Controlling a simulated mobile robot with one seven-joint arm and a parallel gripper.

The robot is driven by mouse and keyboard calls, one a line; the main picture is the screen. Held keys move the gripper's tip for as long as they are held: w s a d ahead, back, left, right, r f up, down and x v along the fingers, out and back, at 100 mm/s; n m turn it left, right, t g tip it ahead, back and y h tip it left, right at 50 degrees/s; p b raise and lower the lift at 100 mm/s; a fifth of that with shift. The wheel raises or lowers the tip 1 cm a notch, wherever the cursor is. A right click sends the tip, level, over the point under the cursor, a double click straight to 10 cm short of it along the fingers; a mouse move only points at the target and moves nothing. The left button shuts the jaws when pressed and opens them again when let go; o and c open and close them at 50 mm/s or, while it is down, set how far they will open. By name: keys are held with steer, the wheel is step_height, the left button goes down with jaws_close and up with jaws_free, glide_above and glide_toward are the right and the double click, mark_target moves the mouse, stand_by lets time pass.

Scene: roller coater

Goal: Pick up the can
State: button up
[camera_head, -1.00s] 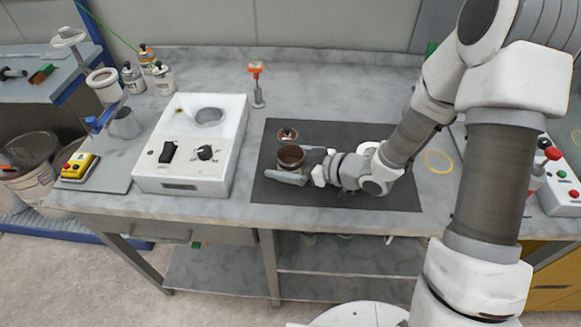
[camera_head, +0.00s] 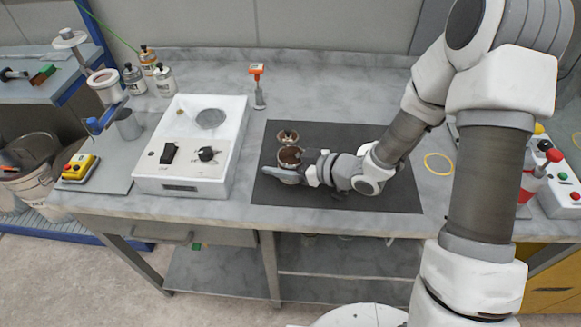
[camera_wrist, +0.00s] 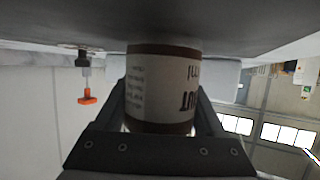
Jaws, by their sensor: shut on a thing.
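The can (camera_head: 289,157) has a brown open-looking top and stands upright on the dark mat (camera_head: 390,195), near its left side. In the wrist view the can (camera_wrist: 163,85) shows upside down, with a white label, dark lettering and brown bands. My gripper (camera_head: 289,170) reaches it from the right, low along the mat. In the wrist view the two fingers of my gripper (camera_wrist: 163,98) lie on either side of the can and are shut on it. Part of the can's side is hidden by the gripper in the head view. I see no clear gap between can and mat.
A small brown-topped item (camera_head: 287,136) stands just behind the can. A white device (camera_head: 190,145) with a black switch and knob is to the left. An orange-topped tool (camera_head: 257,85) stands behind. A yellow ring (camera_head: 438,163) lies right of the mat.

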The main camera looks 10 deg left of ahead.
steer(key=shift+r, duration=0.8)
step_height(320, 180, up, 3)
steer(key=shift+f+p, duration=0.2)
steer(key=shift+p, duration=0.2)
steer(key=d+r+p, duration=0.1)
steer(key=d+r, duration=0.2)
steer(key=d, duration=0.2)
steer(key=s+d+r+p, duration=0.1)
steer(key=d+r, duration=0.2)
steer(key=d, duration=0.3)
steer(key=shift+d+r, duration=0.3)
steer(key=shift+r, duration=0.1)
steer(key=shift+r, duration=0.1)
